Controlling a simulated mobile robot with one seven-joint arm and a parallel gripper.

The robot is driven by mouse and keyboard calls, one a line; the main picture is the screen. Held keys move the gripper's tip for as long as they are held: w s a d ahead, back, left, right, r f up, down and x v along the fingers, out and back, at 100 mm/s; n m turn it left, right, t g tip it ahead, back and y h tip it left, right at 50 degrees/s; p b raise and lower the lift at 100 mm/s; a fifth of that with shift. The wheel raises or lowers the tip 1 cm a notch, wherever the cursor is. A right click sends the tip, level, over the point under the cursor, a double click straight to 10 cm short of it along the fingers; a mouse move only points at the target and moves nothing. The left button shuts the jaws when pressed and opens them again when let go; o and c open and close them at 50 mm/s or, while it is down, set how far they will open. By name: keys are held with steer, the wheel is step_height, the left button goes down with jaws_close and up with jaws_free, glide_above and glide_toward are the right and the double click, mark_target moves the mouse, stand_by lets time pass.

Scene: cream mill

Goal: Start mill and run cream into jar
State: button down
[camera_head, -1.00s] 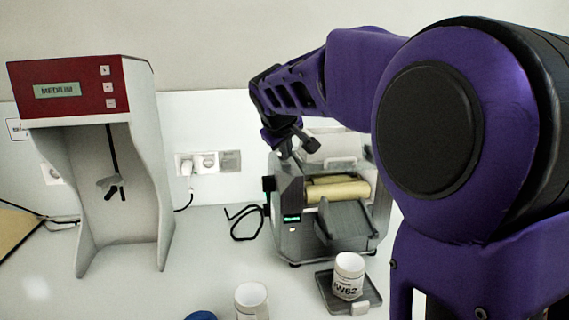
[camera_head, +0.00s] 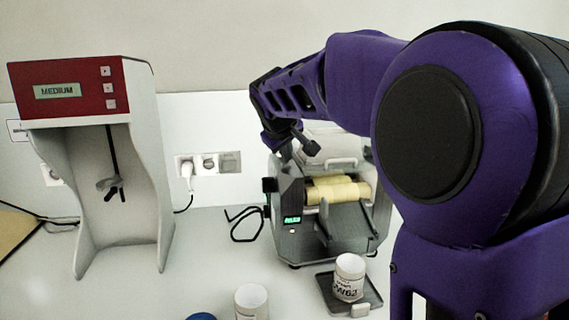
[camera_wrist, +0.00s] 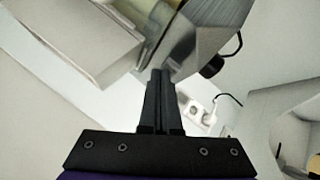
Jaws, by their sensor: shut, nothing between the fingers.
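The mill (camera_head: 330,240) stands on the bench with pale yellow rollers (camera_head: 340,189), a grey apron in front and a lit green display (camera_head: 292,219) on its left side. The white jar labelled W62 (camera_head: 349,277) stands upright on a dark tray (camera_head: 374,296) in front of the mill. My gripper (camera_wrist: 160,75) is shut and empty; its fingertips overlap the mill's grey side in the wrist view. In the head view it is at the mill's upper left (camera_head: 283,152), partly hidden by my wrist. I cannot tell whether it touches the mill.
A mixer stand (camera_head: 120,160) with a red panel reading MEDIUM stands at left. Another white jar (camera_head: 251,302) and a blue lid (camera_head: 201,316) are at the front edge. Wall sockets (camera_head: 208,163) and cables lie behind. The bench between mixer and mill is mostly clear.

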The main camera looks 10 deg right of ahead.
mark_target(287, 166)
steer(key=shift+r+p, duration=0.35)
steer(key=shift+r, duration=0.3)
steer(key=shift+r, duration=0.1)
step_height(287, 166, up, 5)
steer(key=p, duration=0.4)
stand_by(0.4)
